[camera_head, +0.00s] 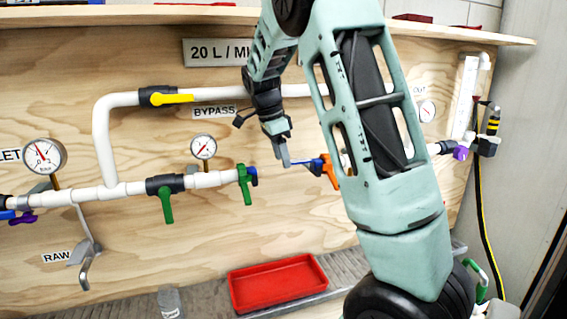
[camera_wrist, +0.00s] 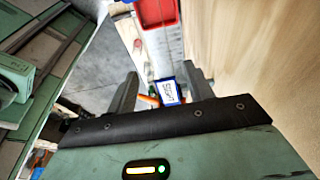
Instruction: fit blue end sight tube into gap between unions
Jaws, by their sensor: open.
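In the head view, the pipe run has a gap between a left union with a green handle (camera_head: 245,184) and blue part (camera_head: 254,175), and a right union with an orange handle (camera_head: 330,172) and blue part (camera_head: 317,164). My gripper (camera_head: 285,158) points down at this gap, close to the pipe line. In the wrist view my gripper (camera_wrist: 162,92) is open, its fingers spread apart. A blue-edged piece with a white label (camera_wrist: 170,92) shows between them, beside a bit of orange. I cannot clearly make out the sight tube; my arm hides part of the right pipe.
A red tray (camera_head: 278,284) lies on the bench below and also shows in the wrist view (camera_wrist: 157,12). A clear jar (camera_head: 170,302) stands left of it. The plywood panel (camera_head: 230,235) is behind, with gauges, a green valve (camera_head: 166,190) and a yellow-handled bypass valve (camera_head: 170,98).

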